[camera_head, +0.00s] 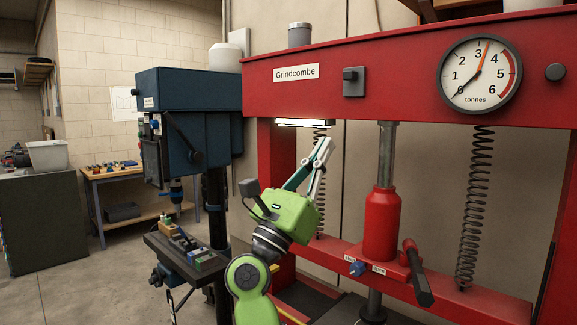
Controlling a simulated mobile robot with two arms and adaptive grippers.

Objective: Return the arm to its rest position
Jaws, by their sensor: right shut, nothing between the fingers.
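My right arm comes up from the bottom middle of the head view, in green with dark joints. Its right gripper (324,152) points up and to the right, in front of the red press frame (276,170). The fingers are shut with nothing visible between them. The gripper tip appears close to the left coil spring (320,205), though I cannot tell whether they touch. My left arm and gripper do not show.
A red bottle jack (382,225) with a black-gripped lever (418,275) stands right of my arm. A pressure gauge (480,75) sits on the press beam. A blue drill press (190,105) and its table (165,250) stand to the left. Open floor (75,280) lies farther left.

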